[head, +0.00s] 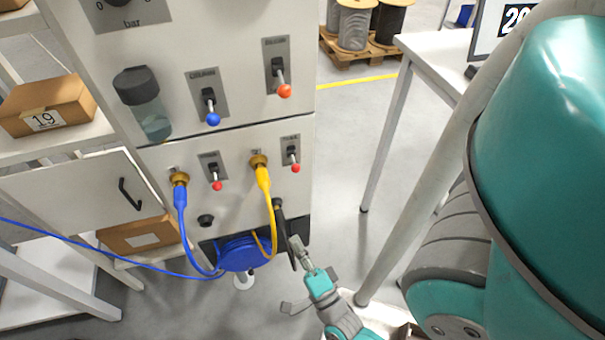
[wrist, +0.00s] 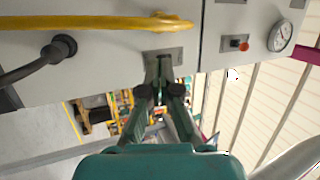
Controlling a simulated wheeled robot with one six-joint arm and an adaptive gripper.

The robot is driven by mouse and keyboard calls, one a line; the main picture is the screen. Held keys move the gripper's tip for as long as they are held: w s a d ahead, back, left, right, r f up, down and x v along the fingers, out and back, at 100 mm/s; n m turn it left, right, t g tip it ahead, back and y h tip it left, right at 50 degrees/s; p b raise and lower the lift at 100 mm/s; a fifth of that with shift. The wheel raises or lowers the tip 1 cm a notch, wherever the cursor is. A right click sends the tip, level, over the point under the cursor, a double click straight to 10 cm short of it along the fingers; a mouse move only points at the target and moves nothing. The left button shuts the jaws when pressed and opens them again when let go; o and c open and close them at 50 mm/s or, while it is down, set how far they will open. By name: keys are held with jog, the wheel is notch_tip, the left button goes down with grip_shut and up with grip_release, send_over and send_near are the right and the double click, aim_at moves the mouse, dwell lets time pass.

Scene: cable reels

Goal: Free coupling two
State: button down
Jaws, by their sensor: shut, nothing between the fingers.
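Two brass couplings sit on the lower cabinet front in the head view. The right one, coupling two (head: 258,161), has the yellow plug and hose (head: 266,195) in it. The left one (head: 180,179) has the blue plug and hose (head: 182,205) in it. A red-tipped lever (head: 293,160) is beside coupling two and another (head: 215,178) beside the left coupling. My gripper (head: 297,246) is shut and empty, low in front of the panel's right side, below coupling two. In the wrist view my gripper (wrist: 158,70) points at the panel, and the yellow hose (wrist: 90,23) crosses above it.
A blue coil (head: 245,253) hangs low on the cabinet, with the yellow hose curving past it. Blue-tipped (head: 211,112) and orange-tipped (head: 281,82) levers are higher. A white table (head: 440,55) stands right. Open floor (head: 345,170) lies between cabinet and table.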

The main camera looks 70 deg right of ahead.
aim_at(296, 168)
jog(key=w+d+f+m+g+h, duration=0.1)
jog(key=d+f+m+g+h, duration=0.1)
jog(key=d+m+g+h, duration=0.7)
jog(key=shift+d+m+g+h, duration=0.35)
jog(key=shift+d+m, duration=1.5)
jog(key=shift+m, duration=2.25)
jog(key=shift+r, duration=0.1)
jog(key=w+d+r, duration=0.4)
jog(key=r, duration=0.2)
jog(key=shift+w+d+r, duration=0.2)
jog(key=shift+d+r, duration=0.15)
jog(key=shift+r, duration=0.05)
jog(key=shift+r, duration=0.1)
